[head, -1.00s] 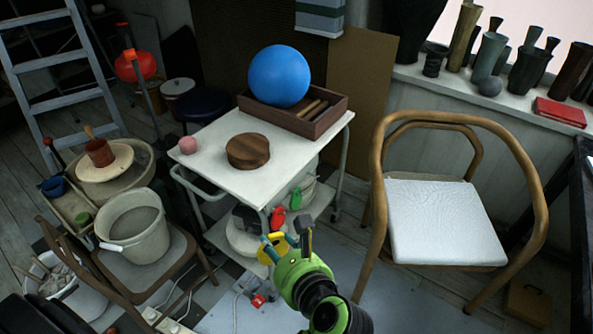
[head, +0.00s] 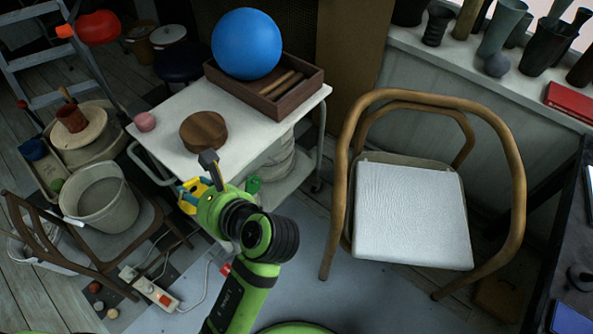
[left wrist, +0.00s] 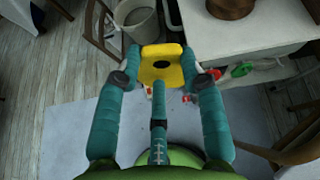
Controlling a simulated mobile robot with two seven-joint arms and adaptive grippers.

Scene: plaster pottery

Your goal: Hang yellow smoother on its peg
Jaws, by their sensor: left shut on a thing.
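The yellow smoother (head: 189,203) is between the fingers of my left gripper (head: 198,184), in front of the white cart's near side. The left wrist view shows the yellow smoother (left wrist: 160,77) as a flat plate with a dark round spot, gripped by teal fingers on both sides. Beside it, apart, a red tool (left wrist: 215,73) and a green tool (left wrist: 242,70) are at the cart's side. The green tool (head: 254,186) also shows right of the gripper in the head view. I cannot make out an empty peg. My right gripper is not in view.
A wooden armchair (head: 413,215) stands right; a bucket (head: 101,200) on a chair stands left. Floor before the cart is mostly clear.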

